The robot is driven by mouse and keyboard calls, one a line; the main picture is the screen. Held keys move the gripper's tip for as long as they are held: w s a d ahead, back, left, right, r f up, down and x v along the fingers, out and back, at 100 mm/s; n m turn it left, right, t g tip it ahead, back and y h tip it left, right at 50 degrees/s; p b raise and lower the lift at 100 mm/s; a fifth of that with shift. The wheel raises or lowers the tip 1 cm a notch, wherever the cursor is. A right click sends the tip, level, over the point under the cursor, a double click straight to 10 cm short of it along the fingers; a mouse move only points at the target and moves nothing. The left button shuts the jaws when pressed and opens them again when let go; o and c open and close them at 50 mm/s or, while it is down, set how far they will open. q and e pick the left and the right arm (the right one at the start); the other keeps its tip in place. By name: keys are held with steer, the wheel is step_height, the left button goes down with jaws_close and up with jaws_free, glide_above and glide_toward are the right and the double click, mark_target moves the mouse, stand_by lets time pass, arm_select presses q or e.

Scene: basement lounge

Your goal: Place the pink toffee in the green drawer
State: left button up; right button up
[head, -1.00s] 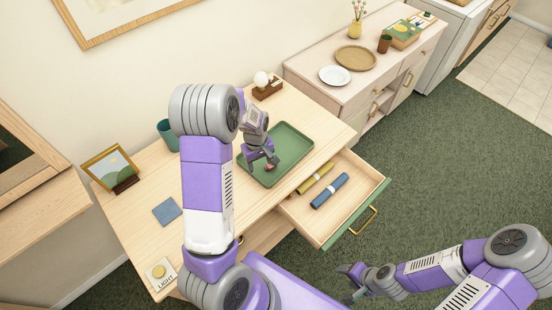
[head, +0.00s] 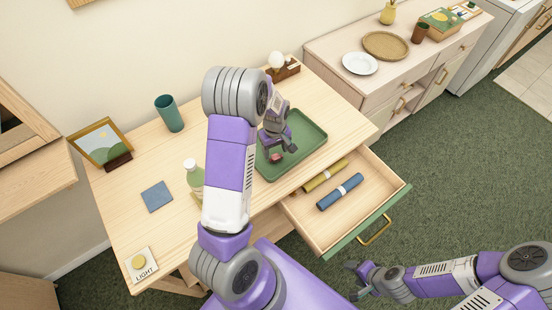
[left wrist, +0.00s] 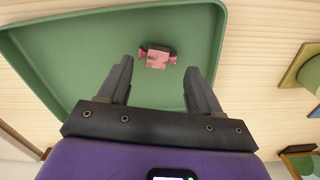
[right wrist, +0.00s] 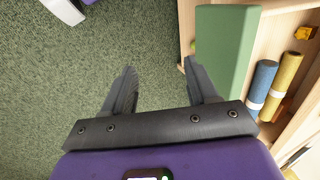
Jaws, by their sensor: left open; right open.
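The pink toffee (head: 277,158) lies on the green tray (head: 312,137) on the desk. In the left wrist view the toffee (left wrist: 157,56) is whole, just past and between my left fingertips, touching neither. My left gripper (head: 281,154) is open, pointing down over the tray. The green drawer (head: 368,226), with a green front and brass handle, is pulled open on the desk's right side. My right gripper (head: 357,280) is open and empty, low beside the drawer; the drawer's green front (right wrist: 225,50) shows at its right in the right wrist view.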

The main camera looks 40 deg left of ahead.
mark_target(276, 157)
arm_select(q)
steer(key=f, duration=0.4)
steer(key=shift+w, duration=0.2)
steer(key=c, duration=1.1)
